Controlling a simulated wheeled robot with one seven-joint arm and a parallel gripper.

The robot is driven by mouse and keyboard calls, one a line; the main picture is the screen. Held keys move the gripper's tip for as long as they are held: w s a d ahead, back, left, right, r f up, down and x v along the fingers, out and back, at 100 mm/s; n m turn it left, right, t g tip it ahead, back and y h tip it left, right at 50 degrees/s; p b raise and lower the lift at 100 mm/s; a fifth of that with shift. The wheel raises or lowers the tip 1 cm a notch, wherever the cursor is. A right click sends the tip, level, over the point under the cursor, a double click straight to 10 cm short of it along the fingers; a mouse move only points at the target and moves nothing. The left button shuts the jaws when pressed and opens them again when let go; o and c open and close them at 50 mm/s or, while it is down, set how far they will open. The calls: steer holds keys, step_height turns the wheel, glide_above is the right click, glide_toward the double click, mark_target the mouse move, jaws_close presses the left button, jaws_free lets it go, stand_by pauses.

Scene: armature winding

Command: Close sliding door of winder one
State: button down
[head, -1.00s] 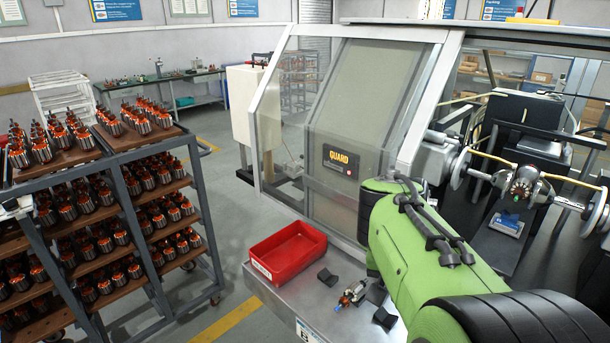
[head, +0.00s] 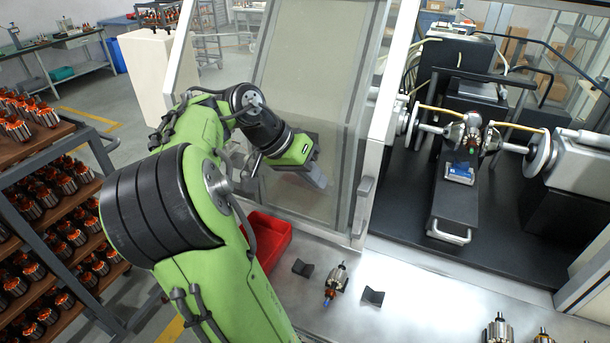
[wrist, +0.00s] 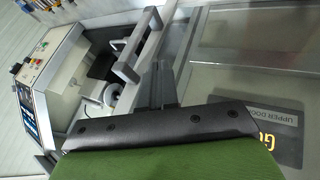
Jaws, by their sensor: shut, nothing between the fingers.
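The sliding door (head: 318,60) of the winder is a framed clear panel in front of a beige sheet. It stands at the left, leaving the winding bay at right uncovered. Its grey upright handle (head: 364,198) is on the door's right edge; a grey bar handle (wrist: 132,48) shows in the wrist view. My gripper (head: 318,180) is in front of the lower door panel, left of the handle and apart from it. In the wrist view my gripper (wrist: 165,85) is shut and empty, its dark fingers beside the bar. The exact distance is unclear.
A red bin (head: 268,240), an armature (head: 336,284) and dark blocks lie on the metal table (head: 420,300) below the door. The winder's spindle holds an armature (head: 470,135) inside the bay. A rack of armatures (head: 60,200) stands at left.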

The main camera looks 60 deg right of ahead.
steer(key=s+d+f+b, duration=0.1)
steer(key=s+d+f, duration=0.1)
steer(key=s+f, duration=0.2)
steer(key=shift+s+f, duration=0.2)
steer(key=shift+s, duration=0.65)
steer(key=shift+d, duration=0.1)
